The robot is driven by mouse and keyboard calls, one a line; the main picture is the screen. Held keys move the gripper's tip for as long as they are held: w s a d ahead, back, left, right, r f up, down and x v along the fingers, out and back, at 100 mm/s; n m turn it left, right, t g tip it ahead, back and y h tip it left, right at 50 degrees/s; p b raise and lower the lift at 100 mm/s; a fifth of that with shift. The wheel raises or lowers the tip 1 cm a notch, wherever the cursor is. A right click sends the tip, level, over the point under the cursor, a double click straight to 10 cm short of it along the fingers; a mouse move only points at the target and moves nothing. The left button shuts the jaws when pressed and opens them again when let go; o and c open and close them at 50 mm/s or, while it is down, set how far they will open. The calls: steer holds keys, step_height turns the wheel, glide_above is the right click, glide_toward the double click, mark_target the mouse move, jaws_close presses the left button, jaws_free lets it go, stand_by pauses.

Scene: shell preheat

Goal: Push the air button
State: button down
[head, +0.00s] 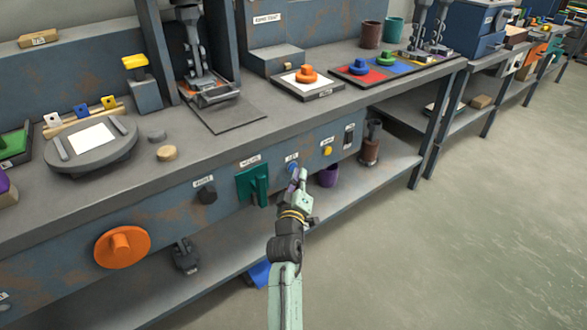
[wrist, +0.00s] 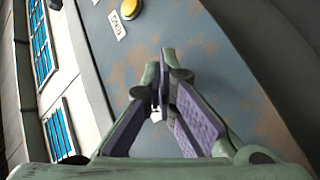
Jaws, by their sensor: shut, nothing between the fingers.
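The air button (head: 290,168) is a small blue round button on the bench's front panel, under a small white label (head: 291,157). My gripper (head: 301,175) is in front of the panel, its fingertips just right of and slightly below the blue button. I cannot tell whether they touch it. In the wrist view my gripper (wrist: 165,58) is shut and empty, its purple-padded fingers meeting at the tips in front of the grey panel. The blue button does not show in that view. A small white patch shows between the fingers.
A yellow button (head: 327,151) sits right of the blue one; it also shows in the wrist view (wrist: 127,8). A green handle (head: 253,184) sticks out to the left, beside a dark knob (head: 207,191). The floor at right is clear.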

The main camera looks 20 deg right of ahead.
steer(key=shift+w+a+b, duration=0.2)
steer(key=shift+w+b, duration=0.2)
stand_by(0.4)
stand_by(0.4)
steer(key=shift+s+d+p, duration=0.3)
steer(key=shift+s+p, duration=0.45)
steer(key=shift+s, duration=0.05)
steer(key=s+p, duration=0.1)
steer(key=s+d+p, duration=0.1)
steer(key=s+p, duration=0.2)
steer(key=p, duration=0.1)
steer(key=shift+s+d, duration=0.35)
stand_by(0.5)
